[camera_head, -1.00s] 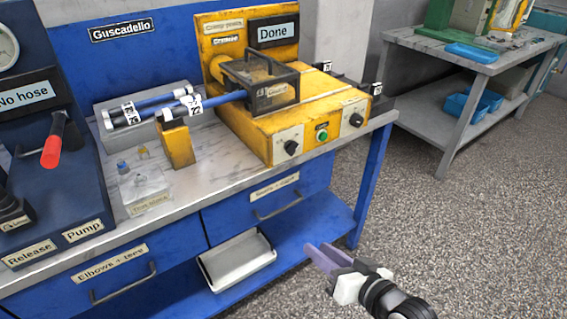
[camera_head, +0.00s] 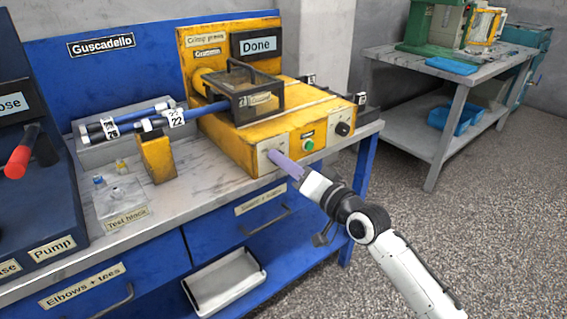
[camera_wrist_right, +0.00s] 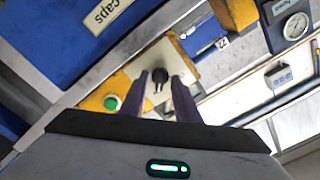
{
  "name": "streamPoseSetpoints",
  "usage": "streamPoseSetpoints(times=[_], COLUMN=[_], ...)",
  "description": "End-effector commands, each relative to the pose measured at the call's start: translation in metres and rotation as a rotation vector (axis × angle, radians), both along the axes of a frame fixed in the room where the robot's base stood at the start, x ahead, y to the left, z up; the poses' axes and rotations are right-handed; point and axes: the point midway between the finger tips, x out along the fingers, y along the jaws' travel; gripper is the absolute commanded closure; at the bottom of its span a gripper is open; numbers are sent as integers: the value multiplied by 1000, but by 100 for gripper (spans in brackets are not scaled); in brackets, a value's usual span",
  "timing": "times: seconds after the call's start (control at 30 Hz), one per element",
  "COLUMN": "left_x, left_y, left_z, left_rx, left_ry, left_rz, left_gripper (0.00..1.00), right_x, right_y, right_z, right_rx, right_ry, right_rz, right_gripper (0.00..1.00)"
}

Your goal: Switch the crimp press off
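The yellow crimp press (camera_head: 235,150) stands on the bench with its display (camera_head: 258,44) reading "Done". Its front has a green button (camera_head: 308,145) between two plates, with a black knob (camera_head: 343,129) on the right one. My right gripper (camera_head: 273,157) is at the left plate and hides its knob in the head view. In the right wrist view that black knob (camera_wrist_right: 158,78) shows between the two spread purple fingers of the gripper (camera_wrist_right: 162,92), at their tips. I cannot tell whether they touch it. The green button also shows there (camera_wrist_right: 112,102). My left gripper is out of view.
A blue hose tagged 22 (camera_head: 175,117) runs into the press's guarded opening, over a yellow support block (camera_head: 157,158). A test block (camera_head: 122,205) and the Pump panel (camera_head: 40,190) lie to the left. A grey table (camera_head: 400,65) stands at the back right, with open floor before it.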

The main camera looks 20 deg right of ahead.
Motion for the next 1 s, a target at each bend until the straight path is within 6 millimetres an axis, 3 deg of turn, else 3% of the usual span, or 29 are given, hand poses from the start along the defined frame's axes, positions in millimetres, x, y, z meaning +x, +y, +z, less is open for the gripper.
streamPoseSetpoints(times=[0.37, 0.53, 1.0], left_x=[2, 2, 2], left_y=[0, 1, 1], left_z=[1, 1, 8], left_rx=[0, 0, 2], left_ry=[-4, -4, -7], left_rz=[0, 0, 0], left_gripper=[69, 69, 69], right_x=[6, 6, 6], right_y=[2, 2, 2], right_z=[0, 0, 1], right_rx=[-1, -1, -110], right_ry=[0, 0, -38], right_rz=[0, 0, 0], right_gripper=[71, 100, 100])
